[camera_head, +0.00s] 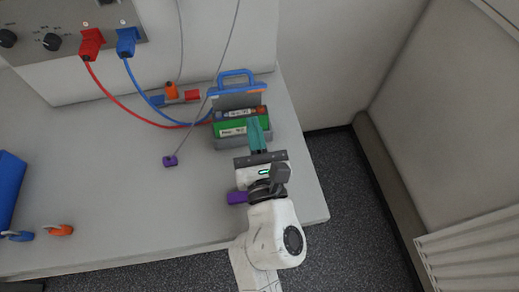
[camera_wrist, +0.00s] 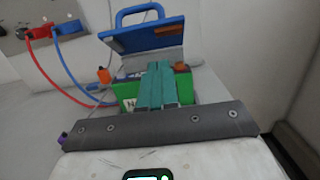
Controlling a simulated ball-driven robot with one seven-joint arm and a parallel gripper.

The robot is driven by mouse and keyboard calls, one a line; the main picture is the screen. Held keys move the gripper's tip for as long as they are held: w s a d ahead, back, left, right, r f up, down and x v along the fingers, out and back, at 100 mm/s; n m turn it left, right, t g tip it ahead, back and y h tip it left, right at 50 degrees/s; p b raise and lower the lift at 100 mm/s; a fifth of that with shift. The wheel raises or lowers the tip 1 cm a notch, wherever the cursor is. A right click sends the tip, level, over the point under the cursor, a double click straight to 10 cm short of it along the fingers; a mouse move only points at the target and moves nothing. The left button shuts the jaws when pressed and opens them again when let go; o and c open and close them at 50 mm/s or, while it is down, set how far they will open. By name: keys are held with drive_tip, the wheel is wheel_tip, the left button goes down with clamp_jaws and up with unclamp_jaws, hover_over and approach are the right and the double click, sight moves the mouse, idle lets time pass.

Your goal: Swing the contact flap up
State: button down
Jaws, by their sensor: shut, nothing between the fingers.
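The contact flap (camera_head: 238,99) is a grey plate with a blue handle (camera_head: 236,74) at its top edge. It stands raised at the back of the grey battery holder (camera_head: 242,143); its exact tilt is hard to tell. It also shows in the wrist view (camera_wrist: 150,42), with an orange patch on its right. A green battery (camera_head: 231,130) with a white label sits in the holder, in front of the flap. My gripper (camera_head: 255,124) has teal fingers that are shut and empty.
Red (camera_head: 103,94) and blue cables run from the grey cycler (camera_head: 70,24) toward the holder. An orange plug (camera_head: 171,91) stands left of it. The table's right edge is close by.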

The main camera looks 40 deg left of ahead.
sight(248, 91)
drive_tip(key=shift+w+a+r+p, duration=0.55)
drive_tip(key=shift+a+r+p, duration=0.1)
drive_tip(key=shift+r, duration=0.2)
drive_tip(key=shift+w+a+r+p, duration=0.5)
drive_tip(key=shift+a+r, duration=0.1)
drive_tip(key=shift+r, duration=0.2)
drive_tip(key=shift+a+r, duration=0.1)
drive_tip(key=shift+r+g+p, duration=0.15)
drive_tip(key=shift+g+p, duration=0.15)
drive_tip(key=shift+p, duration=0.15)
